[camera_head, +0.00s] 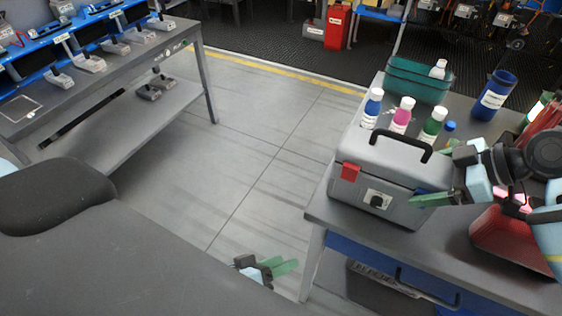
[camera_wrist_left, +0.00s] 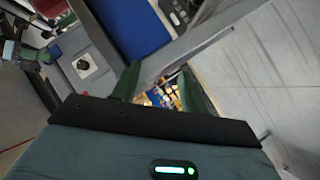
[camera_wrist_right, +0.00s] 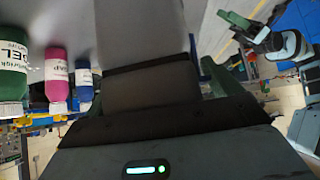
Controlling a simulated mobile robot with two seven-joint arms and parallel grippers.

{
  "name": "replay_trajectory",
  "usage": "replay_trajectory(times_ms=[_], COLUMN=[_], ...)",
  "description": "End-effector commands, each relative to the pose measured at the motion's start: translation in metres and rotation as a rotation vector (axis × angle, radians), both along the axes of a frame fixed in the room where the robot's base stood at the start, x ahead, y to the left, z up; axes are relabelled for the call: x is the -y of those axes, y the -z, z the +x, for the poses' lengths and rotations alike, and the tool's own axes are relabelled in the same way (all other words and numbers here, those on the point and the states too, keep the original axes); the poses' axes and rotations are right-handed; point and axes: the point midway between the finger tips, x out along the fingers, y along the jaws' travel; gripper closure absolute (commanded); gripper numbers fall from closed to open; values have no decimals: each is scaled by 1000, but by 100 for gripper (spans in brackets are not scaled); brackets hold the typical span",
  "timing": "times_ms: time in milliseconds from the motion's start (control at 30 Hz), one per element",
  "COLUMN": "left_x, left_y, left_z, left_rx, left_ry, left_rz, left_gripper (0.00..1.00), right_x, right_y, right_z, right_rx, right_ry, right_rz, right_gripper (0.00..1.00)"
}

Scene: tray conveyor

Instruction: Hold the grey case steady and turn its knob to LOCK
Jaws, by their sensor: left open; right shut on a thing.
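The grey case (camera_head: 340,205) stands on the right-hand bench, lid shut, with a black handle on top. Its front has a red latch (camera_head: 350,172) and a black knob (camera_head: 377,201) on a pale plate; the plate's lettering is too small to read. The knob also shows in the left wrist view (camera_wrist_left: 83,65). My right gripper (camera_head: 438,172) is shut on the case's right end, one green finger in front and one behind. My left gripper (camera_head: 276,267) is open and empty, low in front of the bench's left corner, apart from the case.
Blue, pink and green-labelled bottles (camera_head: 403,115) stand just behind the case, near a teal bin (camera_head: 418,82). A red object (camera_head: 505,240) lies to the case's right. A blue drawer with a handle (camera_head: 425,290) is below the bench top. The floor to the left (camera_head: 260,150) is clear.

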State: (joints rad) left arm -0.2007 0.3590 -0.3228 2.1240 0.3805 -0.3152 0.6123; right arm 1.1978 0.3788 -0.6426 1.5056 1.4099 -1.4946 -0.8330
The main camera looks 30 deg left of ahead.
Motion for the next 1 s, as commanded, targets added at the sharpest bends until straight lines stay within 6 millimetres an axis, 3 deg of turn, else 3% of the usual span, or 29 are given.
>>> replay_trajectory(times_ms=[100, 400, 1000], left_x=[-6, -15, -17], left_y=[17, 41, 46], left_z=[-13, -35, -39], left_rx=[-11, -24, -27], left_ry=[-1, 9, 13], left_rz=[74, 203, 228], left_gripper=[56, 56, 56], right_x=[0, 0, 0], right_y=[2, 1, 1], right_z=[0, 0, 0], right_rx=[-1, -1, -2], right_ry=[0, 0, 1], right_rz=[-3, -3, -3], right_gripper=[81, 81, 81])
